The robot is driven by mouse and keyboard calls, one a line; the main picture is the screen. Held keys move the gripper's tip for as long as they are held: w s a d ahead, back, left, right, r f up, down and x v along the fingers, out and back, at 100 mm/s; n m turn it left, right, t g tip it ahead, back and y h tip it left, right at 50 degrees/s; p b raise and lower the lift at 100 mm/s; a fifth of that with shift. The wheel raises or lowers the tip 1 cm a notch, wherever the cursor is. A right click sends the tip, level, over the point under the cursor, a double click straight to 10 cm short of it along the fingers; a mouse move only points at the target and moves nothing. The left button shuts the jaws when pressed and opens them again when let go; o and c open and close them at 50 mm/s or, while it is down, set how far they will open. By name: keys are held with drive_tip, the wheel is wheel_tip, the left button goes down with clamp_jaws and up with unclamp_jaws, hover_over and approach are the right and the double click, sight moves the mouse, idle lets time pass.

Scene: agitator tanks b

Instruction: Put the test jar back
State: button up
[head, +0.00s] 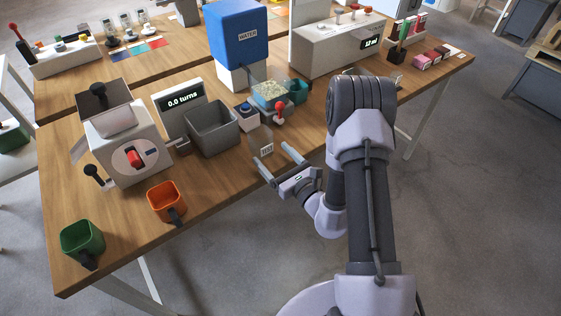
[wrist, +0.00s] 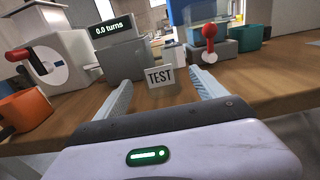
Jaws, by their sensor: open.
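A small clear test jar (head: 260,137) with a white label reading TEST stands upright near the front edge of the wooden table, in front of the grey bin. In the wrist view its TEST label (wrist: 160,77) faces me, in the middle. My gripper (head: 273,156) is open and empty, low at the table's front edge, with its fingers pointing at the jar. In the wrist view the fingers (wrist: 160,87) lie left and right of the label. The jar looks just ahead of the fingertips; I cannot tell whether they reach beside it.
A teal cup (head: 298,91) stands right. An orange cup (head: 165,200) and green cup (head: 82,238) stand left.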

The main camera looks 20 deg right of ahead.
drive_tip(key=v, duration=0.5)
drive_tip(key=s+a+r+n+g+y, duration=0.35)
drive_tip(key=a+r+n+y, duration=0.55)
drive_tip(key=r, duration=0.3)
drive_tip(key=s+a+r+n+g, duration=0.6)
drive_tip(key=s+a+n+g, duration=0.4)
drive_tip(key=s+a+g, duration=0.15)
drive_tip(key=s+d+n+g+h, duration=0.2)
drive_tip(key=s+d+n+h, duration=0.4)
drive_tip(key=s, duration=0.4)
drive_tip(key=w+d+r+n+t+h, duration=0.2)
drive_tip(key=d+r+n+t+h, duration=0.1)
drive_tip(key=d+r+t+h, duration=0.1)
drive_tip(key=d+t+h, duration=0.1)
drive_tip(key=d+h, duration=0.1)
drive_tip(key=d, duration=0.1)
drive_tip(key=shift+t+h, duration=0.3)
